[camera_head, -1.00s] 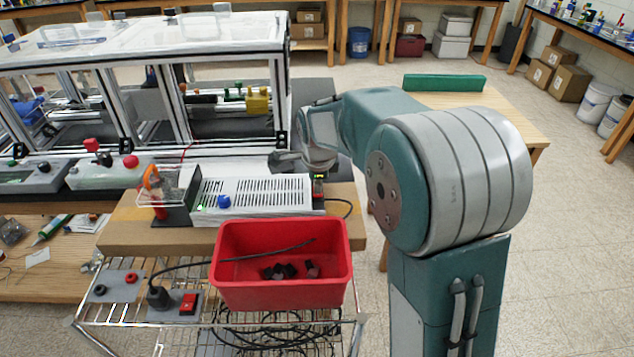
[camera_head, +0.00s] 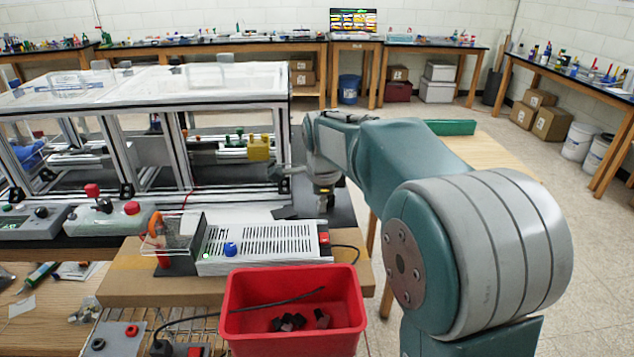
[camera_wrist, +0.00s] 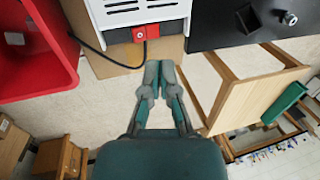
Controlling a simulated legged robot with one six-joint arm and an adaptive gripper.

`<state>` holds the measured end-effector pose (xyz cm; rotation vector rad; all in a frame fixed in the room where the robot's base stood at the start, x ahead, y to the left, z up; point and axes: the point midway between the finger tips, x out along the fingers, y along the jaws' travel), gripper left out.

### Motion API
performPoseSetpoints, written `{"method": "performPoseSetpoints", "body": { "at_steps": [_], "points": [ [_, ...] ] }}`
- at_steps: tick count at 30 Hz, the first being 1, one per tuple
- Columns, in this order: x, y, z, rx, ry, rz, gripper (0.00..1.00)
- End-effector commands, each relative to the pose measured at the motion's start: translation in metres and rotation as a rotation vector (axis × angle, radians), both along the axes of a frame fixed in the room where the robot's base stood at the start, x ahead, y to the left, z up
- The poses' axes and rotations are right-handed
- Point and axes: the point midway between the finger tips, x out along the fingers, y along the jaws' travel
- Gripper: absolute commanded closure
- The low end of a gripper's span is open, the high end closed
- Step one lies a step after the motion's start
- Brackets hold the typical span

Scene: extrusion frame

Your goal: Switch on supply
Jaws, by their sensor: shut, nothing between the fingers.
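The supply is a white slotted box (camera_head: 262,242) lying on a brown board, with a blue knob (camera_head: 230,249) and a small lit green-white spot at its front left. A red switch (camera_head: 324,238) sits at its right end. In the wrist view the supply's end (camera_wrist: 125,12) shows at the top, with the red switch (camera_wrist: 139,32) on it. My gripper (camera_wrist: 158,66) is shut and empty. Its fingertips lie just below and right of the switch in that picture, apparently apart from it. The switch's position is too small to read.
A red bin (camera_head: 292,335) with dark pieces and a cable stands in front of the supply. A black cable (camera_head: 350,250) leaves its right end. A clear-covered orange part (camera_head: 158,228) is at its left. The extrusion frame (camera_head: 180,155) stands behind. Floor is free at the right.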

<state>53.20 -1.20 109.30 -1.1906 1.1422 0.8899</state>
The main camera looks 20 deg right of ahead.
Motion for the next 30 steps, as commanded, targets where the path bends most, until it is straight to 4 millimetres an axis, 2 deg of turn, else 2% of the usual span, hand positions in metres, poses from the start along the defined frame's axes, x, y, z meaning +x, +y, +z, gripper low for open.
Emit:
{"method": "performPoseSetpoints", "body": {
  "at_steps": [4, 9, 23, 26, 30],
  "points": [
    [0.001, -0.001, 0.029, 0.000, -0.006, -0.003, 1.00],
    [0.001, 0.007, 0.050, -0.005, -0.003, -0.002, 1.00],
    [-0.002, 0.002, 0.057, -0.004, -0.001, 0.006, 1.00],
    [-0.012, 0.004, 0.061, -0.016, -0.009, 0.057, 1.00],
    [-0.039, 0.009, 0.070, -0.054, -0.026, 0.218, 1.00]
  ]
}}
